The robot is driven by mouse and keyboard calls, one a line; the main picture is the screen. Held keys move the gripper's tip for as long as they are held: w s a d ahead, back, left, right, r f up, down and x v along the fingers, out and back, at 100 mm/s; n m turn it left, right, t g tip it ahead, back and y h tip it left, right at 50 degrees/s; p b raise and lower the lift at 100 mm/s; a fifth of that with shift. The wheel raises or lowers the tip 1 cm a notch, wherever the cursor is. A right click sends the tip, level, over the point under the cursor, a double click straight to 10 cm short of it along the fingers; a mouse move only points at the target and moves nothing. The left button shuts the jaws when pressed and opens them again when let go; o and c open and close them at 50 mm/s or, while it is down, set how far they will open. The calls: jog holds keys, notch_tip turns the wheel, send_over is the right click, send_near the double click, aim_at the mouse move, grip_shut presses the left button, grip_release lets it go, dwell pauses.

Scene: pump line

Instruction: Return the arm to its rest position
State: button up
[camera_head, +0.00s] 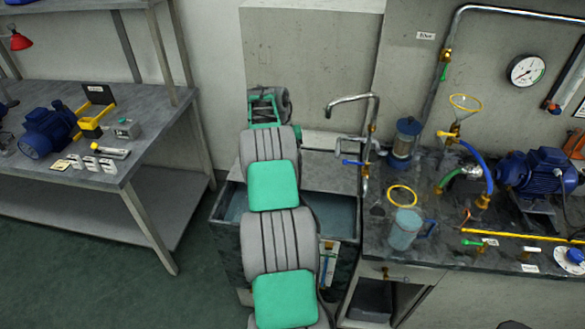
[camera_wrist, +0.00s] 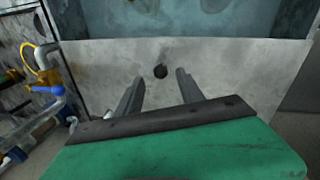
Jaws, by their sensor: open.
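My arm, grey with green covers, stretches away over the sink (camera_head: 343,212) in the head view. My gripper (camera_head: 268,103) is at its far end, close to the pale back wall and left of the tap (camera_head: 352,99). In the wrist view the two dark fingers of my gripper (camera_wrist: 159,74) stand apart with nothing between them. Behind them is a pale grey surface with a dark round hole (camera_wrist: 161,71). The fingertips are hard to make out in the head view, and my arm hides part of the sink.
Right of the sink, a bench holds a clear jug (camera_head: 405,229), a filter housing (camera_head: 404,140), a funnel (camera_head: 464,106), a blue pump (camera_head: 538,172) and hoses. At left, a grey table (camera_head: 150,128) holds a blue motor (camera_head: 46,130) and small parts. Green floor lies between.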

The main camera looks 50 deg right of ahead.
jog(key=r, duration=0.4)
jog(key=shift+w+a+p, duration=0.25)
jog(key=shift+w+p, duration=0.05)
jog(key=shift+w, duration=0.05)
